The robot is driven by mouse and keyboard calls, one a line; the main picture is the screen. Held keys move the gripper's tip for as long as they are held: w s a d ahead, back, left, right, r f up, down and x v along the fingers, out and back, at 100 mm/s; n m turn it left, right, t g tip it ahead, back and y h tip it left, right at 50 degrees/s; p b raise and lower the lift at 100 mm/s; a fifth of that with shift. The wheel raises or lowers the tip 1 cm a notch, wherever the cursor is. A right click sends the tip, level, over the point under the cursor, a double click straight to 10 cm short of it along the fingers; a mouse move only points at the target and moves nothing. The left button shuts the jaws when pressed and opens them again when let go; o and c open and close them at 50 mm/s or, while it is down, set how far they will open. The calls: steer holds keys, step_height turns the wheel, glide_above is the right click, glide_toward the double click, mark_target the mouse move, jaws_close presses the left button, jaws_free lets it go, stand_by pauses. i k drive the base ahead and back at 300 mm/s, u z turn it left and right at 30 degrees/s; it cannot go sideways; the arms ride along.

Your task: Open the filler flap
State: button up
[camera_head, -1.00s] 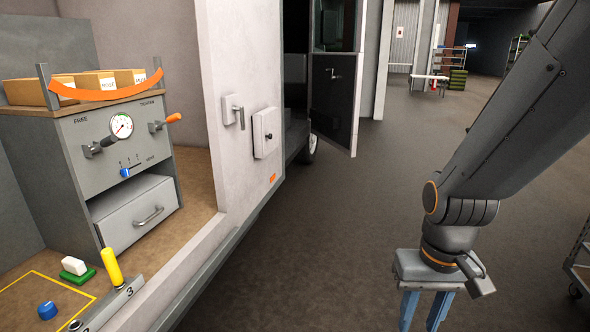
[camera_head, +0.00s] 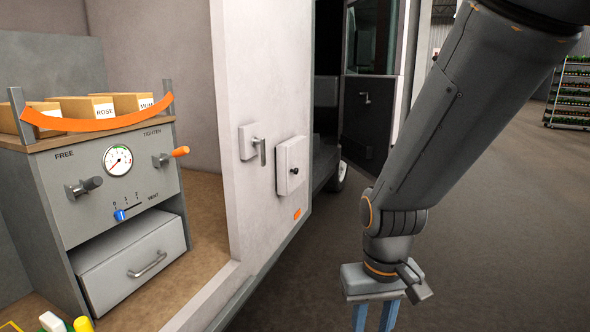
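The filler flap (camera_head: 290,170) is a small pale square panel with a dark round knob, on the van's white outer side. It looks shut, flat against the side. My gripper (camera_head: 374,322) hangs pointing down at the lower right, below and to the right of the flap and apart from it. Its two blue fingers are spread with nothing seen between them; their tips run out at the bottom edge.
A door handle (camera_head: 256,145) sits just left of the flap. An open dark van door (camera_head: 366,110) stands beyond it. At left is a grey cabinet (camera_head: 120,205) with gauge, levers and drawer. The floor (camera_head: 490,240) at right is clear; a plant rack (camera_head: 572,92) stands far off.

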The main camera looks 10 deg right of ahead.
mark_target(290, 154)
steer(key=u, duration=0.3)
steer(key=k, duration=0.25)
steer(key=z, duration=1.35)
steer(key=i, duration=1.1)
steer(key=u, duration=0.5)
steer(key=i, duration=1.15)
steer(key=u, duration=0.8)
